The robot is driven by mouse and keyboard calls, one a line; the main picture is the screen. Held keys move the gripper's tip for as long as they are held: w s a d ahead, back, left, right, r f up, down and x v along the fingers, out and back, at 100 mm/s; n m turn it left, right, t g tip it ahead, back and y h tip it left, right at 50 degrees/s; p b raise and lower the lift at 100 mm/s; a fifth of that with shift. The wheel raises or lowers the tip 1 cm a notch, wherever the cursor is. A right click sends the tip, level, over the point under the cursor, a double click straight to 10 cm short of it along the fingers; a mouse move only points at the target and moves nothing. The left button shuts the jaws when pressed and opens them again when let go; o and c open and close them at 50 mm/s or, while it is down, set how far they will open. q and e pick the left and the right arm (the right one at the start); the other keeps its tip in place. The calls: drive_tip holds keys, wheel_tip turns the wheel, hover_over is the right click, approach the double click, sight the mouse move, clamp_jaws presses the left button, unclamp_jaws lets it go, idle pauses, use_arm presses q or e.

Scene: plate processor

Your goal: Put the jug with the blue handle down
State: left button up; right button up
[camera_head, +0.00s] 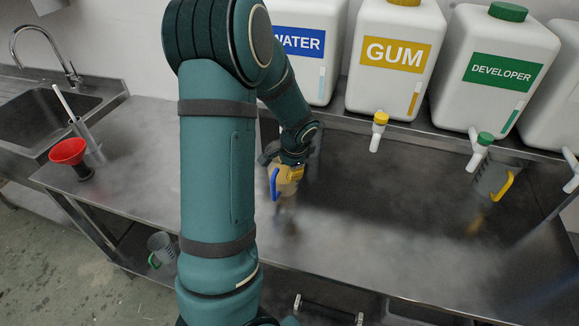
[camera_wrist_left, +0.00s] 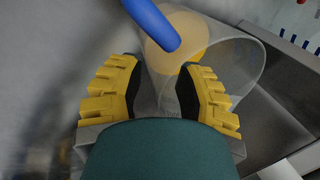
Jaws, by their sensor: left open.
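The jug with the blue handle (camera_head: 274,184) is at the middle of the steel worktop, mostly hidden behind my left wrist in the head view. In the left wrist view the jug (camera_wrist_left: 238,58) is clear, with pale yellow-orange liquid inside, and its blue handle (camera_wrist_left: 155,25) points toward the camera. My left gripper (camera_head: 289,173) has yellow fingers beside the handle. In the left wrist view the left gripper (camera_wrist_left: 160,78) is open, with its fingers apart on either side near the handle. Whether the jug's base touches the surface is hard to see. My right gripper is not in view.
Containers labelled WATER (camera_head: 298,45), GUM (camera_head: 395,55) and DEVELOPER (camera_head: 497,70) stand behind, with taps over a dark basin. A yellow-handled jug (camera_head: 490,178) stands at right. A red funnel (camera_head: 68,151) and sink (camera_head: 45,115) are at left. A green-handled jug (camera_head: 162,245) is below.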

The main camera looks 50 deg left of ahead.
use_arm(q)
drive_tip(key=p+v, duration=0.1)
drive_tip(key=v, duration=1.1)
drive_tip(key=shift+p, duration=0.3)
drive_tip(key=shift+s, duration=0.15)
